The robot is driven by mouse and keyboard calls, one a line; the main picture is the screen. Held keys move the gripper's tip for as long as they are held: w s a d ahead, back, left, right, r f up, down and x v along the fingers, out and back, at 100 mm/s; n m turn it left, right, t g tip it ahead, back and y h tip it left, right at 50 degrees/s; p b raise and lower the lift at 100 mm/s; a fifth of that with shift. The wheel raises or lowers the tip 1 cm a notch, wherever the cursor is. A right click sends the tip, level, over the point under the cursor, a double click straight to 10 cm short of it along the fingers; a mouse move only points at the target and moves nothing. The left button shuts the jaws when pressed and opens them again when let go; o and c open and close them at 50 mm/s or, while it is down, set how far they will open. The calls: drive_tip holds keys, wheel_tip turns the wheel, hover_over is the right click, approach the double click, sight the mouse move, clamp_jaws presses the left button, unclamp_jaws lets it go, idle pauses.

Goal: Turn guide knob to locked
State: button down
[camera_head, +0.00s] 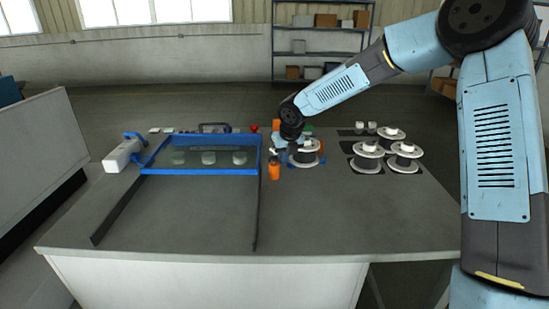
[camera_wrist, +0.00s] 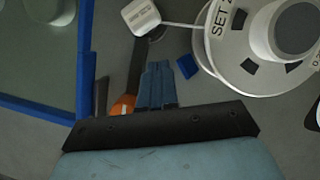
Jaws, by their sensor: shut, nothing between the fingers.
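My gripper (camera_wrist: 155,85) shows in the wrist view with its blue fingers together and nothing between them. It points down over the bench between the blue-framed tank and a white spool (camera_wrist: 228,52) marked "SET 2". A white square piece (camera_wrist: 141,16) with a thin white rod lies ahead of the fingertips. A small blue block (camera_wrist: 187,66) is just right of them, and an orange part (camera_wrist: 122,106) is partly hidden at their left. I cannot tell which piece is the guide knob, or its setting. In the head view my gripper (camera_head: 282,148) is small, beside the spool (camera_head: 306,158).
The blue-framed tank (camera_head: 200,171) with pale discs inside stands left on the bench (camera_head: 340,218). A white unit (camera_head: 122,156) with a blue handle is at its left. An orange bottle (camera_head: 274,171) stands near my gripper. Several spools (camera_head: 366,163) stand right. The front bench is clear.

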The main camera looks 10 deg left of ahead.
drive_tip(key=v, duration=1.2)
drive_tip(key=s+d+r+m+t+h, duration=0.15)
drive_tip(key=s+d+r+m, duration=0.25)
drive_tip(key=s+d+m, duration=0.55)
drive_tip(key=s+d+r+m+g+h, duration=0.1)
drive_tip(key=s+d+r+m+h, duration=0.4)
drive_tip(key=d+m, duration=0.7)
drive_tip(key=s+d+m+y, duration=0.2)
drive_tip(key=s+d+m, duration=0.3)
drive_tip(key=s+m, duration=0.4)
drive_tip(key=s+d+m+t+y, duration=0.1)
drive_tip(key=s+d+m+y, duration=0.1)
drive_tip(key=s+d+m, duration=0.3)
drive_tip(key=shift+s+d+m, duration=0.15)
drive_tip(key=shift+s+m, duration=2.05)
drive_tip(key=shift+m, duration=1.35)
drive_tip(key=shift+t, duration=0.25)
